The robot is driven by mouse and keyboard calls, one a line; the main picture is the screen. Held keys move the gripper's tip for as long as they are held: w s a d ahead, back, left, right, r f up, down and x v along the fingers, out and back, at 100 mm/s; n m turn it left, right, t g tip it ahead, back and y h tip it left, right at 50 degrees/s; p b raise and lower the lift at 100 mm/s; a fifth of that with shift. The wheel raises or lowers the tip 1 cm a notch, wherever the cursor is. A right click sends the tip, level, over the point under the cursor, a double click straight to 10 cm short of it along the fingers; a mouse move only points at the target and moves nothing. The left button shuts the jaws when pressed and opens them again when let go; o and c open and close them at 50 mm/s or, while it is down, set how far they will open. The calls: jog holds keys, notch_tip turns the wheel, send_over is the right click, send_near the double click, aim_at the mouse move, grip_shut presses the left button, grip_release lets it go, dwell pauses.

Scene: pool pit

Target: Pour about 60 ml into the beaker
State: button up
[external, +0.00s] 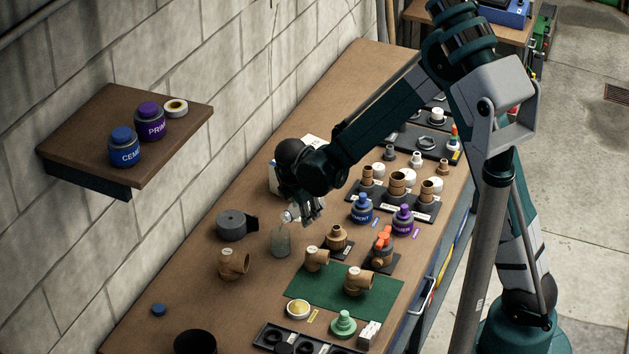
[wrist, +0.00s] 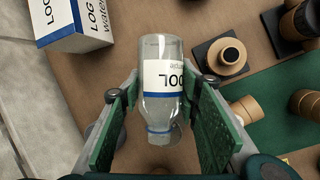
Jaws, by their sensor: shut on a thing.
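My gripper (external: 311,211) is shut on a clear bottle (wrist: 158,100) with a white and blue label. In the wrist view the bottle lies between the green finger pads, its narrow neck toward the bottom of the picture. In the external view the bottle (external: 290,214) is small and tilted, its end just above the clear beaker (external: 281,243). The beaker stands upright on the bench. I cannot tell whether liquid is flowing or how much is in the beaker. The gripper hides part of the bottle.
A grey tape roll (external: 232,224) and a brown elbow fitting (external: 233,263) stand left of the beaker. Brown fittings (external: 317,259) and a green mat (external: 327,304) lie to the right and front. A white and blue box (wrist: 72,25) is close behind the bottle.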

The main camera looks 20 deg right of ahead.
jog(key=shift+d+r, duration=0.1)
jog(key=shift+d, duration=0.15)
dwell(0.4)
jog(key=shift+a+r+t+h+b, duration=0.1)
jog(key=shift+r+t+h+b, duration=0.25)
jog(key=shift+h+b, duration=0.35)
dwell(1.6)
jog(key=shift+w+d+f+y+p, duration=0.1)
jog(key=shift+d+y+p, duration=0.25)
jog(key=shift+p, duration=0.35)
jog(key=shift+a+f+g+y+p, duration=0.15)
jog(key=shift+f+g+y+p, duration=0.4)
jog(key=shift+f+y, duration=0.4)
jog(key=shift+r, duration=0.1)
jog(key=shift+y, duration=0.3)
jog(key=shift+w+d+f+g+y, duration=0.1)
jog(key=shift+d+f+g+y, duration=0.2)
jog(key=shift+f+y, duration=0.1)
jog(key=shift+a+f+y, duration=0.1)
jog(key=shift+f+y, duration=0.2)
jog(key=shift+y, duration=0.1)
